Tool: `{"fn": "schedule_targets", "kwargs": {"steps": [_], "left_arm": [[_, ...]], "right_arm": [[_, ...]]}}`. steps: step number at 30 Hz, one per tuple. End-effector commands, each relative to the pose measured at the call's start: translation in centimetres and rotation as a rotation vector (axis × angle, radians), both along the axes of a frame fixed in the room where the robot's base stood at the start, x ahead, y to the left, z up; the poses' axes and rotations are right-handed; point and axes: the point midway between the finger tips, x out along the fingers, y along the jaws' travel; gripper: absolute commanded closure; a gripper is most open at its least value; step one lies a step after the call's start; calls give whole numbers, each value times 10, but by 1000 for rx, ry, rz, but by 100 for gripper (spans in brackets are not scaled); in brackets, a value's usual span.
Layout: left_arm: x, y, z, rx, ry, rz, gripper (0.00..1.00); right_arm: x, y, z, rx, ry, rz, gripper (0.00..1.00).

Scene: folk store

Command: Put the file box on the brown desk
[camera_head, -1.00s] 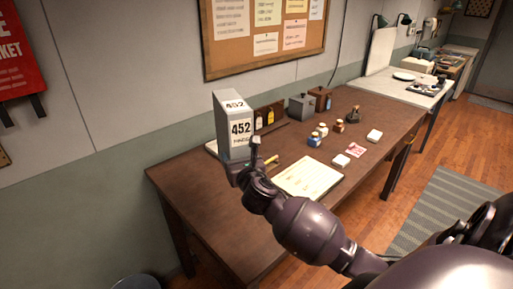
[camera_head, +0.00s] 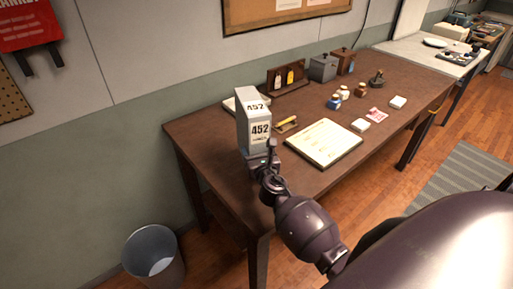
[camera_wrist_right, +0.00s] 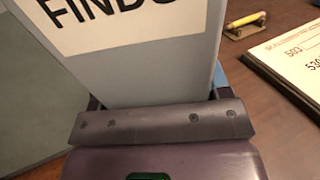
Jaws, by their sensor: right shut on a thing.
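The file box (camera_head: 254,125) is a tall grey box with a white "452" label. It is upright over the near left part of the brown desk (camera_head: 208,145). My right gripper (camera_head: 268,164) is shut on the lower part of the box. In the right wrist view the box (camera_wrist_right: 150,80) fills the upper middle, held at the gripper (camera_wrist_right: 158,122), with "FINDS" partly readable. I cannot tell whether its bottom touches the desk. My left gripper is not in view.
A paper board (camera_head: 323,142) lies right of the box, and a yellow pencil on a small holder (camera_head: 286,123) is behind it. Bottles, boxes and cards stand farther back. A grey bin (camera_head: 153,255) is on the floor at left. The desk's left end is bare.

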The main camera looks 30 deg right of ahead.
Motion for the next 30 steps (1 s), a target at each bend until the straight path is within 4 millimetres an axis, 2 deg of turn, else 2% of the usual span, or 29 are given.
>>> {"fn": "schedule_targets", "kwargs": {"steps": [2, 13, 25, 30], "left_arm": [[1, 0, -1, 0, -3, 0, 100], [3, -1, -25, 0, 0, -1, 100], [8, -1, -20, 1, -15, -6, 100], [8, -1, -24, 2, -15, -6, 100]], "right_arm": [[1, 0, 0, -1, -6, 1, 91], [1, 0, -37, -1, -5, 1, 91], [1, 0, -39, -2, -6, 2, 91], [1, 0, -43, -2, -5, 2, 91]]}}
